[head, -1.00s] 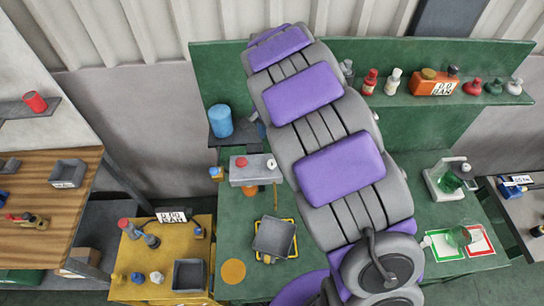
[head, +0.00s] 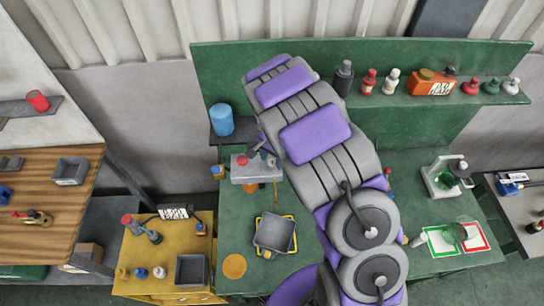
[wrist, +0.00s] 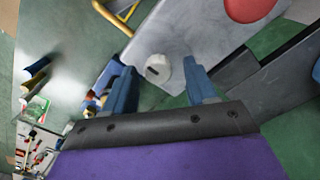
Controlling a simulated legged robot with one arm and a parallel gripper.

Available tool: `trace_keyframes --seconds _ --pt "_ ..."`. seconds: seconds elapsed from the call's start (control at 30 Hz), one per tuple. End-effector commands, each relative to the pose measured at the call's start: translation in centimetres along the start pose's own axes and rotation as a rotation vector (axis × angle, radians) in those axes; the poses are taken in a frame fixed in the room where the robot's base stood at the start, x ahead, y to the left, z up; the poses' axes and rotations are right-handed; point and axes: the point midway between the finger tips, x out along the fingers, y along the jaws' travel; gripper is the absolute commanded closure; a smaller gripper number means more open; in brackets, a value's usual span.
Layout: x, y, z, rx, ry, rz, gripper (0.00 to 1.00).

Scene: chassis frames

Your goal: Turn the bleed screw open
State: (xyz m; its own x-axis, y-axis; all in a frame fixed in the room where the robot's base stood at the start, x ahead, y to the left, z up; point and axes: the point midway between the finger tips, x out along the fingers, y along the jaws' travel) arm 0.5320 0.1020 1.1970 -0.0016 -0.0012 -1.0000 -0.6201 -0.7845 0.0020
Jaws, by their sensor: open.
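The bleed screw appears to be the pale slotted knob (wrist: 158,66) on the grey block (wrist: 205,25) in the wrist view. My gripper (wrist: 163,73) is open, with one blue finger on each side of the knob. I cannot tell whether the fingers touch it. In the head view the grey block (head: 243,175) sits on the green bench, left of my arm. My gripper (head: 264,152) is at its right end and hides most of the knob there. A red knob (head: 242,160) stands on the same block and shows at the top of the wrist view (wrist: 250,6).
A grey tray (head: 274,234) sits in a yellow frame in front of the block. A blue cylinder (head: 221,119) stands behind it to the left. Bottles (head: 392,82) and an orange box (head: 431,83) line the back shelf. A yellow cabinet (head: 150,285) adjoins the bench on the left.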

Motion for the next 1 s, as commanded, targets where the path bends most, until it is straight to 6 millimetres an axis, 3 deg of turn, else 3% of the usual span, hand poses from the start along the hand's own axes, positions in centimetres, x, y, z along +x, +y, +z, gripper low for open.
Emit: trace_keyframes --seconds 0.1,0.67,1.0 --pt "-0.02 -0.01 -0.01 0.000 0.000 0.000 0.44" --pt "-0.07 -0.13 -0.04 0.000 0.001 -0.001 0.98" --pt "0.03 -0.24 -0.08 -0.046 0.003 -0.004 0.99"
